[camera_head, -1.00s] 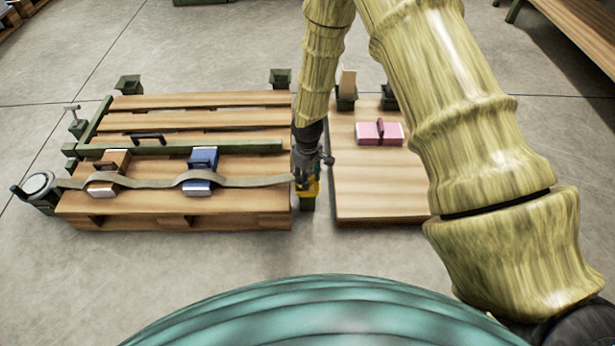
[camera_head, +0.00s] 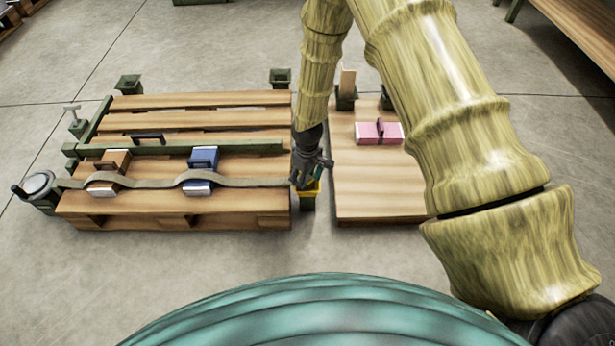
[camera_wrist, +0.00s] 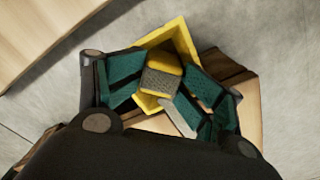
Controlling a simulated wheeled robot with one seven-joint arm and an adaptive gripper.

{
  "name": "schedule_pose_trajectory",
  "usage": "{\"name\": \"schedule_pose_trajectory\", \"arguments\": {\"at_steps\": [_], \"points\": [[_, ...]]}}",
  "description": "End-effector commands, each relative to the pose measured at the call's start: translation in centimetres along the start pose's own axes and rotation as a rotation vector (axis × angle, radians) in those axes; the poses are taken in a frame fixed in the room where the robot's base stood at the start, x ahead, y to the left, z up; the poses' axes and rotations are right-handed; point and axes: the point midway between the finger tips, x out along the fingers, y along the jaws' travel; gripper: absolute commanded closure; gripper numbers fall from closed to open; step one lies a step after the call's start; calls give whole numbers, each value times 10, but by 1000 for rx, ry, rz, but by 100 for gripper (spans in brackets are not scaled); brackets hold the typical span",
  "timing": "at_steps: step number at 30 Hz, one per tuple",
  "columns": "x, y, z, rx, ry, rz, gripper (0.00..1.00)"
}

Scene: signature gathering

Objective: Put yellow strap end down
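The yellow strap end (camera_wrist: 163,78) lies within the yellow-rimmed holder (camera_wrist: 180,38) in the wrist view. The holder (camera_head: 311,194) also shows in the head view, at the right front corner of the slatted pallet. The grey-brown strap (camera_head: 240,182) runs left from there over the brown and blue bundles. My gripper (camera_wrist: 168,85) is open, its teal-padded fingers spread on either side of the strap end. In the head view my gripper (camera_head: 312,176) is just above the holder. It hides part of the holder and the strap end.
A brown bundle (camera_head: 109,164) and a blue bundle (camera_head: 203,163) sit under the strap on the slatted pallet (camera_head: 170,209). A round winder (camera_head: 39,184) stands at the left. A pink bundle (camera_head: 367,134) lies on the right board (camera_head: 375,185). Floor in front is clear.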

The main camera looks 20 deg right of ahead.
Motion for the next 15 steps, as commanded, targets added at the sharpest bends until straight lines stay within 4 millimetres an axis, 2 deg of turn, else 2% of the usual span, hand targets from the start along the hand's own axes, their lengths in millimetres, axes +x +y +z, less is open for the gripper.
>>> {"name": "schedule_pose_trajectory", "arguments": {"at_steps": [15], "points": [[-3,-2,1,-1,-3,-2,45]]}}
